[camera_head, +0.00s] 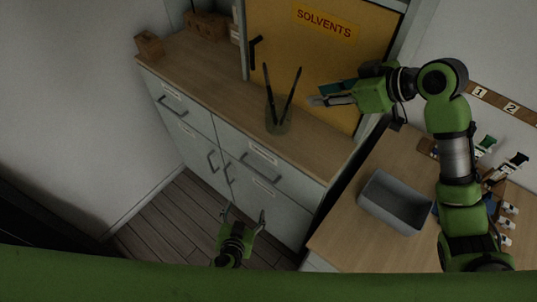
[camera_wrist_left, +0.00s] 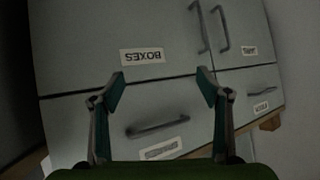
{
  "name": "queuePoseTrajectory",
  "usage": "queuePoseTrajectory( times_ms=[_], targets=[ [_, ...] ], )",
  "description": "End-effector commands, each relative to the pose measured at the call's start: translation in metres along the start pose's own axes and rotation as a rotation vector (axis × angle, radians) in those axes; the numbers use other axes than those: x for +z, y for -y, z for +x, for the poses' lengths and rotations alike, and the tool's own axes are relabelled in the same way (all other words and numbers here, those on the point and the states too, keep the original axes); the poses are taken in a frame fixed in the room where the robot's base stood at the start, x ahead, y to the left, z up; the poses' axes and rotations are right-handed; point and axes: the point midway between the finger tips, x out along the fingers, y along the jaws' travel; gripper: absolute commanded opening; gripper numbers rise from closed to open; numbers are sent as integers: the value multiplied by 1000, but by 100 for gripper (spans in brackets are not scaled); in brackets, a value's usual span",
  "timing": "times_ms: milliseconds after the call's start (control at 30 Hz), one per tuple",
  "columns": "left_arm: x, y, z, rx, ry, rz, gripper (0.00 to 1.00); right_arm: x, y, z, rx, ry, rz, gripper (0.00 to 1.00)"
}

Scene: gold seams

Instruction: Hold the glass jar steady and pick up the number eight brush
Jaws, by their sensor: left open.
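The glass jar (camera_head: 279,124) stands on the wooden cabinet top. Two dark brushes stand in it, one leaning left (camera_head: 268,84) and one leaning right (camera_head: 293,92). No number is readable on either, so I cannot tell which is number eight. My right gripper (camera_head: 316,97) is to the right of the jar, pointing left towards the brushes and apart from them; its finger gap is unclear. My left gripper (camera_head: 242,212) is open and empty, low in front of the cabinet drawers. The left wrist view shows its two fingers (camera_wrist_left: 162,80) spread before the drawer fronts.
A yellow cabinet door marked SOLVENTS (camera_head: 318,50) is behind the jar. Small brown boxes (camera_head: 149,44) stand at the cabinet's left. A grey bin (camera_head: 394,203) sits on the right-hand table. Drawer handles (camera_head: 258,169) protrude near my left gripper.

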Motion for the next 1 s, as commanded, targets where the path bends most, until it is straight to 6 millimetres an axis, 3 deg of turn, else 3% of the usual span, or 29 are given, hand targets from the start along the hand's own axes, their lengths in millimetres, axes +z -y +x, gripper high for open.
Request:
queuePoseTrajectory(
  times_ms=[33, 200, 400, 500, 667, 867, 1000],
  targets=[
    [-31, -5, -4, 2, -66, -13, 69, 0, 0, 0, 0, 0, 0, 28],
    [-126, -19, -31, 8, -285, -75, 69, 0, 0, 0, 0, 0, 0, 28],
    [-208, -28, -70, 27, -490, -142, 69, 0, 0, 0, 0, 0, 0, 28],
    [-232, -30, -84, 29, -554, -149, 69, 0, 0, 0, 0, 0, 0, 28],
    [-251, -29, -91, 22, -603, -138, 69, 0, 0, 0, 0, 0, 0, 28],
    [-266, -28, -74, 19, -610, -136, 69, 0, 0, 0, 0, 0, 0, 28],
    [-281, -28, -52, 19, -608, -137, 69, 0, 0, 0, 0, 0, 0, 28]
  ],
)
